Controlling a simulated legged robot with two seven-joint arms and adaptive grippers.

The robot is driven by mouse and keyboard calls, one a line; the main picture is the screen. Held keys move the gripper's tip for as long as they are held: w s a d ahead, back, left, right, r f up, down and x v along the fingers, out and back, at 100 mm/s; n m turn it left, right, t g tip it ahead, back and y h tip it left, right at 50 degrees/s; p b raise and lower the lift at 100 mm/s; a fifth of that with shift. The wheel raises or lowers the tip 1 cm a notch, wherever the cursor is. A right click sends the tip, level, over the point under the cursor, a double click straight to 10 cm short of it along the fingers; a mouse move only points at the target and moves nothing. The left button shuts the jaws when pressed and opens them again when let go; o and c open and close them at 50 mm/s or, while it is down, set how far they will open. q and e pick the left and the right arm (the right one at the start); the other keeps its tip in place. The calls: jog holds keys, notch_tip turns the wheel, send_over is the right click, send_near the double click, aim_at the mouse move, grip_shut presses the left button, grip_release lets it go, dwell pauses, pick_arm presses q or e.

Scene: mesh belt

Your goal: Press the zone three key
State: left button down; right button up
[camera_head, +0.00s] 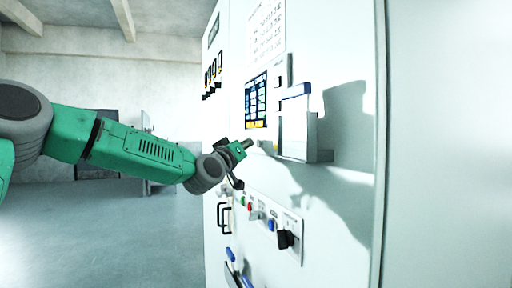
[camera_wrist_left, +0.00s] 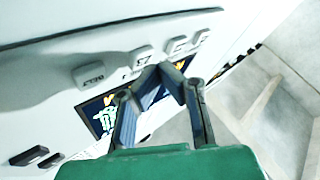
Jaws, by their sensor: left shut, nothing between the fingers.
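My left gripper (camera_head: 247,143) is shut and empty, its tip close to the pale cabinet front, just below the blue screen (camera_head: 256,100). In the left wrist view, its fingers meet in a point (camera_wrist_left: 170,70) in front of the panel. There a row of raised pale keys shows: a left key (camera_wrist_left: 88,75), a middle key (camera_wrist_left: 140,58) and a right key (camera_wrist_left: 187,42). The fingertips appear near the middle and right keys; I cannot tell if they touch. The key marks are too blurred to tell which is zone three. My right gripper is not in view.
A white holder with a blue top (camera_head: 297,125) juts from the cabinet right of the gripper. Below are a red button (camera_head: 250,207), a black switch (camera_head: 286,239) and a black handle (camera_head: 223,217). Open floor (camera_head: 110,230) lies to the left.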

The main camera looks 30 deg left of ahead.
pick_arm(q)
jog(key=shift+s+a, duration=0.2)
jog(key=shift+a, duration=0.15)
jog(key=s+a+b, duration=0.1)
jog(key=s+a, duration=0.2)
jog(key=shift+s+a, duration=0.15)
jog(key=shift+s, duration=0.25)
dwell(0.5)
